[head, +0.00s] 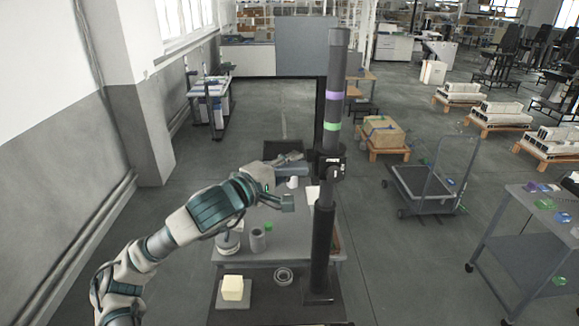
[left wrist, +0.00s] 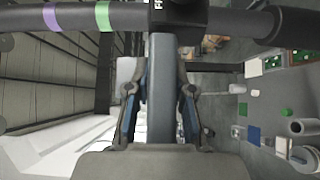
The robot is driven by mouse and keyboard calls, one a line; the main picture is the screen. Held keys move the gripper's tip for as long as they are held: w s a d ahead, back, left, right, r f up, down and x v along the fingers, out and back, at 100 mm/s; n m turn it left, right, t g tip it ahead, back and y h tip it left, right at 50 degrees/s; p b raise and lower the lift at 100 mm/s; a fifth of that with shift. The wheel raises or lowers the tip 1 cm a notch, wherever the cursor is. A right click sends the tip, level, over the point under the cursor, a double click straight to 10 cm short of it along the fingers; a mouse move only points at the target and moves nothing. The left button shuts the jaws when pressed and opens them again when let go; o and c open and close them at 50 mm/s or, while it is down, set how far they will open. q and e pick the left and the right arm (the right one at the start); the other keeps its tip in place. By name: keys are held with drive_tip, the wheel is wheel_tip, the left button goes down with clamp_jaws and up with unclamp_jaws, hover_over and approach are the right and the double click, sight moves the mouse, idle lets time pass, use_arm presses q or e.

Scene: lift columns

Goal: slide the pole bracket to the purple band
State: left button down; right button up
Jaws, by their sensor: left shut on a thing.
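The dark upright pole (head: 323,230) stands on a base plate. It carries a purple band (head: 334,95) and, lower down, a green band (head: 332,127). The black pole bracket (head: 329,166) sits around the pole a little below the green band, apart from both bands. My left gripper (head: 287,181) reaches in from the left and is shut on the bracket's grey handle. In the left wrist view its fingers (left wrist: 160,100) flank the handle (left wrist: 161,75), with the bracket (left wrist: 180,12) above and both bands to its left. My right gripper is out of view.
A pale yellow block (head: 232,288) sits in front. A cart (head: 425,185) and a side table (head: 530,240) stand right. The pole above the bracket looks clear.

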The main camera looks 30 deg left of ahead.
use_arm(q)
wheel_tip(320, 180, up, 13)
drive_tip(key=p, duration=0.6)
drive_tip(key=shift+p, duration=0.35)
drive_tip(key=shift+f, duration=0.1)
drive_tip(key=c, duration=1)
unclamp_jaws()
drive_tip(key=v, duration=1.2)
drive_tip(key=shift+f, duration=0.35)
drive_tip(key=shift+d, duration=0.1)
